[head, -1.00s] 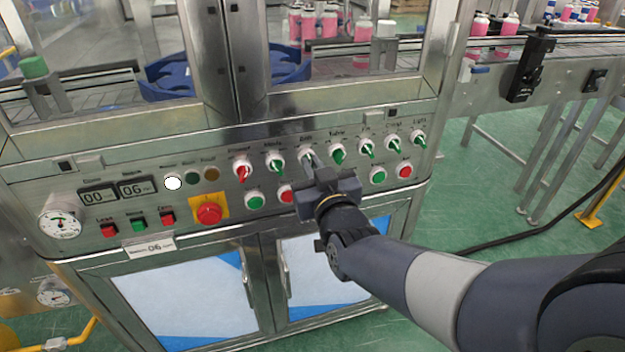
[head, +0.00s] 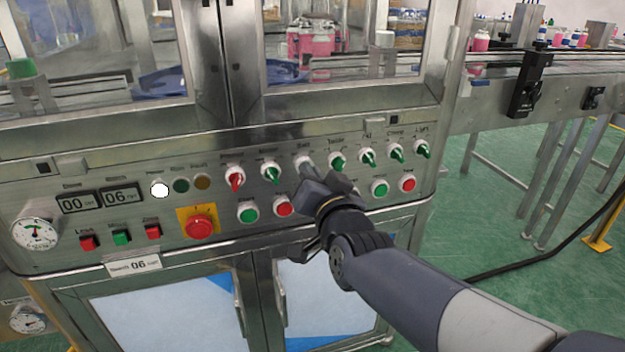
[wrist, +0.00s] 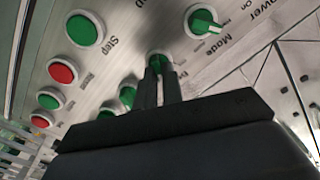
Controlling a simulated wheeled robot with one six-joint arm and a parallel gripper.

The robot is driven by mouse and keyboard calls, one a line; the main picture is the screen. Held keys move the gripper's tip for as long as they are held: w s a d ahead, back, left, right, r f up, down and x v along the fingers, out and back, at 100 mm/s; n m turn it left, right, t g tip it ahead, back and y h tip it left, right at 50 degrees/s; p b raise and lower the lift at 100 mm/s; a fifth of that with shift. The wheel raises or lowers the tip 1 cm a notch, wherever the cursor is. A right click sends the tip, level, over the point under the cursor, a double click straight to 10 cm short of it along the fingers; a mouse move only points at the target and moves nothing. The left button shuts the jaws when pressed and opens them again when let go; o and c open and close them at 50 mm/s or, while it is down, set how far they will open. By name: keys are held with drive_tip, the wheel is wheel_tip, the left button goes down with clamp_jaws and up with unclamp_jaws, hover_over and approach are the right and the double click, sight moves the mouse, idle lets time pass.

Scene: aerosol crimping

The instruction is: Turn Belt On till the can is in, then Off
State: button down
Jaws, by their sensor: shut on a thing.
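My gripper (head: 308,174) reaches the Belt switch (head: 303,161) in the upper switch row of the control panel. In the wrist view, its two dark fingertips (wrist: 159,72) are shut on the green Belt knob (wrist: 158,58). The fingers hide most of the knob, so I cannot tell which way it points. Behind the window, pink cans (head: 314,42) stand near the blue star wheel (head: 160,84), which is partly hidden by the frame. I cannot tell whether a can sits in a pocket.
The Mode switch (head: 270,173) is left of Belt and the Table switch (head: 337,162) is right. A red emergency stop (head: 200,227) is lower left. A conveyor (head: 580,80) with pink cans extends right.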

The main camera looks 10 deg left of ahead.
idle(0.4)
drive_tip(key=c, duration=1.5)
unclamp_jaws()
drive_tip(key=shift+c, duration=0.2)
drive_tip(key=p+v, duration=0.2)
drive_tip(key=v, duration=0.8)
drive_tip(key=shift+s+d, duration=0.3)
drive_tip(key=shift+w, duration=0.1)
